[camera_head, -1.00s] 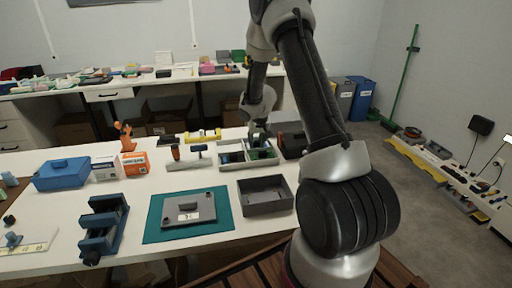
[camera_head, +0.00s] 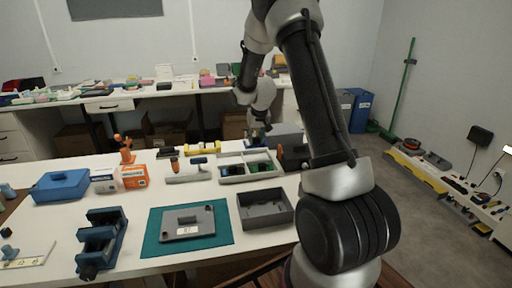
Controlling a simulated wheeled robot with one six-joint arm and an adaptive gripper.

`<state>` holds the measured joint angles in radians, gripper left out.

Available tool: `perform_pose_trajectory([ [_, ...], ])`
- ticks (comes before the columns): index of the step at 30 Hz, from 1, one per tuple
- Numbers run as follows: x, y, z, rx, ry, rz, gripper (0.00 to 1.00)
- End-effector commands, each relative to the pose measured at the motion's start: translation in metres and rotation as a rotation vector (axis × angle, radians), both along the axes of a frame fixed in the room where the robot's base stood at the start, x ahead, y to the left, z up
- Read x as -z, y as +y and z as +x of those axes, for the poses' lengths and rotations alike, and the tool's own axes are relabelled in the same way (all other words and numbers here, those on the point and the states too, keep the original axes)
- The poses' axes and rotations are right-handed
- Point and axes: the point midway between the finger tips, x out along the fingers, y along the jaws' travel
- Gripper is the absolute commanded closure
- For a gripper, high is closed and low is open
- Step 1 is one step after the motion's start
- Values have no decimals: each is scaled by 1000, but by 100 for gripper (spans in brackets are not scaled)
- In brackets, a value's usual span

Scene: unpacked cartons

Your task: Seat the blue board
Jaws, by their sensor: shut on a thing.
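My gripper (camera_head: 259,131) is above the far side of a grey divided tray (camera_head: 232,178). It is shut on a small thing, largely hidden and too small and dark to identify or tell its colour. Small dark green and bluish pieces (camera_head: 262,167) sit in the tray's compartments. I cannot tell for sure which is the blue board. A flat grey housing (camera_head: 187,222) with a pale label and dark round corner spots lies on a teal mat (camera_head: 152,246) at the front middle of the table.
An open, empty-looking dark grey bin (camera_head: 266,210) stands right of the mat. A blue vise-like fixture (camera_head: 101,240) is left of it. A blue box (camera_head: 61,186), small cartons (camera_head: 133,176) and hand tools (camera_head: 188,174) stand behind. My arm covers the table's right end.

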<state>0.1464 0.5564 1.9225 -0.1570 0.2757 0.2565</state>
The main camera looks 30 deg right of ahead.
Motion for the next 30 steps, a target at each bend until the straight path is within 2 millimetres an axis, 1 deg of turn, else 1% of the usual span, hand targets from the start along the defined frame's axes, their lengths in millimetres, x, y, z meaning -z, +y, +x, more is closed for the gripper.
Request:
perform_pose_trajectory([
  [1,-8,0,1,0,-4,-1,97],
  [6,-19,0,0,0,-1,0,97],
  [17,-21,0,0,4,0,-1,97],
  [23,-19,0,0,62,3,-2,97],
  [26,-14,9,-6,88,5,-3,97],
  [29,-6,33,-19,63,4,-9,97],
  [30,-4,45,-24,40,2,-12,97],
])
